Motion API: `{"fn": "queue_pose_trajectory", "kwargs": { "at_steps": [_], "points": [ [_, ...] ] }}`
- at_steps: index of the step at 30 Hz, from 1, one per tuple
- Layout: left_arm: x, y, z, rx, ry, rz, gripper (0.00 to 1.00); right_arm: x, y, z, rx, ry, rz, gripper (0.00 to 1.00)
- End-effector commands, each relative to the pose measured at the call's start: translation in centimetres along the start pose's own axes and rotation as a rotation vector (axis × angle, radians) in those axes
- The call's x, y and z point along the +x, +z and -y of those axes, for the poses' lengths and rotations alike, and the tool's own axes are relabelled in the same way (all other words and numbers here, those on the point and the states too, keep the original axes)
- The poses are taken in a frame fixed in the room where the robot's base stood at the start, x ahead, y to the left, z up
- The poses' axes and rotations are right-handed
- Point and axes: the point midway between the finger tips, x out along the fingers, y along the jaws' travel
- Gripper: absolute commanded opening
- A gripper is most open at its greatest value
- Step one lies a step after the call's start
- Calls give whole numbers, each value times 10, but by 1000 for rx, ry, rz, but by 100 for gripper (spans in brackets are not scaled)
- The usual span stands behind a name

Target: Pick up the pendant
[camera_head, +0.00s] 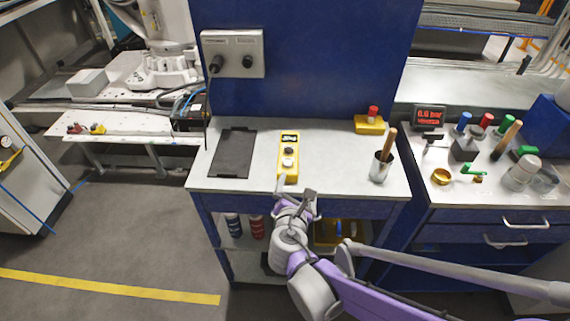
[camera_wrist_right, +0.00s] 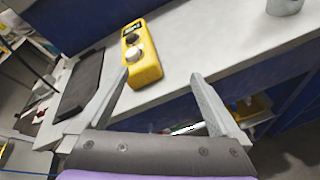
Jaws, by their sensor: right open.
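The pendant is a yellow control box (camera_head: 289,158) with a dark label and two round knobs, one dark and one white. It lies on the light worktop (camera_head: 330,160), right of a dark flat mat (camera_head: 234,153). In the right wrist view the pendant (camera_wrist_right: 143,62) is beyond the fingertips, toward the left finger. My right gripper (camera_head: 296,187) is at the worktop's front edge, just short of the pendant's near end. In the wrist view its two fingers (camera_wrist_right: 160,76) are spread apart with nothing between them. My left gripper does not show in either view.
A metal cup (camera_head: 380,167) with a wooden-handled tool stands to the right. A yellow block with a red button (camera_head: 370,121) sits at the back. A blue panel (camera_head: 300,60) with a socket box rises behind. A shelf with cans (camera_head: 233,226) is below. The worktop around the pendant is clear.

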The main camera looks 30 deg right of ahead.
Motion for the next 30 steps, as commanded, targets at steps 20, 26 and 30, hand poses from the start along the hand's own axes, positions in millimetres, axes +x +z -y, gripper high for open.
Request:
{"fn": "queue_pose_trajectory", "kwargs": {
  "at_steps": [20, 26, 30],
  "points": [
    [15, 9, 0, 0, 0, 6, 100, 69, -2, -41, -523, 118, 160, 100],
    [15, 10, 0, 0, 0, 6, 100, 86, 1, -41, -521, 117, 160, 100],
    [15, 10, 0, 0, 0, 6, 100, 108, 5, -42, -521, 117, 160, 100]
  ]
}}
